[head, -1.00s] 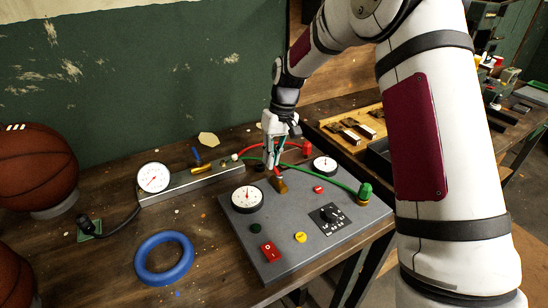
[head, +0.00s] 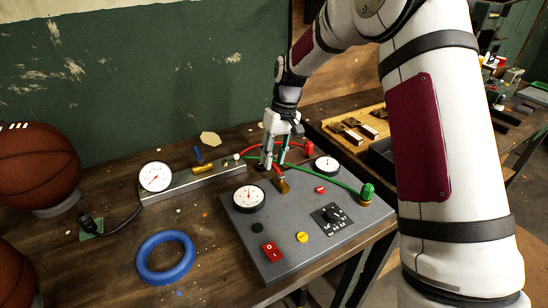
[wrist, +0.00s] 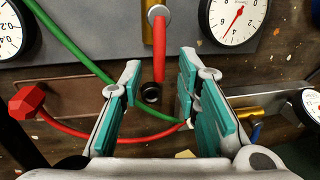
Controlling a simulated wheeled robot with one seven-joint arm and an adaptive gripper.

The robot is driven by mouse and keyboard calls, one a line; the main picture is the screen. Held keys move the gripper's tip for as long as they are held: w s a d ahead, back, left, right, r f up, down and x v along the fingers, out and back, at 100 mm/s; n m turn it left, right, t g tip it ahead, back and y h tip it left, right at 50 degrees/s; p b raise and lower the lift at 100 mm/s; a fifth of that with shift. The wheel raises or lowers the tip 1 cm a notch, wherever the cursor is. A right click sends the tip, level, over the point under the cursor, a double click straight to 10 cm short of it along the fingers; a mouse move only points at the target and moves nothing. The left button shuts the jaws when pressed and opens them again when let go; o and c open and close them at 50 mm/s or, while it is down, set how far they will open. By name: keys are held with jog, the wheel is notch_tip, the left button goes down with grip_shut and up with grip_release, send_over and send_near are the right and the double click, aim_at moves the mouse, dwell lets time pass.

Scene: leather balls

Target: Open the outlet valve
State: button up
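The control panel (head: 240,232) is a grey slab on the bench. A valve with a brass body (head: 283,186) and a red lever stands near its back edge. In the wrist view the red lever (wrist: 160,45) runs from a silver cap on the panel toward a black ring. My gripper (head: 275,165) is at the back edge of the panel, just behind the brass body, pointing down. In the wrist view its teal-padded fingers (wrist: 160,72) are apart, on either side of the lever's free end, with visible gaps. In the head view the fingers partly hide the lever.
Two white dials (head: 249,198) (head: 327,166) flank the valve. A green hose (head: 335,180) and a red hose (head: 287,144) run close by. A blue ring (head: 165,257) lies left.

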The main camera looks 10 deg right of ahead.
notch_tip(320, 180, up, 11)
jog(key=d, duration=0.2)
jog(key=shift+w+r, duration=0.2)
jog(key=shift+w, duration=0.1)
jog(key=shift+d, duration=0.1)
jog(key=s+r+m+t+h, duration=0.1)
jog(key=s+r, duration=0.5)
jog(key=s, duration=0.4)
jog(key=s+r+m+t+h, duration=0.1)
jog(key=s+r, duration=0.4)
jog(key=s, duration=0.5)
jog(key=s+f+t, duration=0.1)
jog(key=s, duration=0.7)
jog(key=s+d+f+m+t+p, duration=0.1)
jog(key=s+f, duration=0.1)
jog(key=s, duration=0.7)
jog(key=shift+d+f+t, duration=0.2)
jog(key=shift+d+t, duration=0.1)
jog(key=shift+t, duration=0.1)
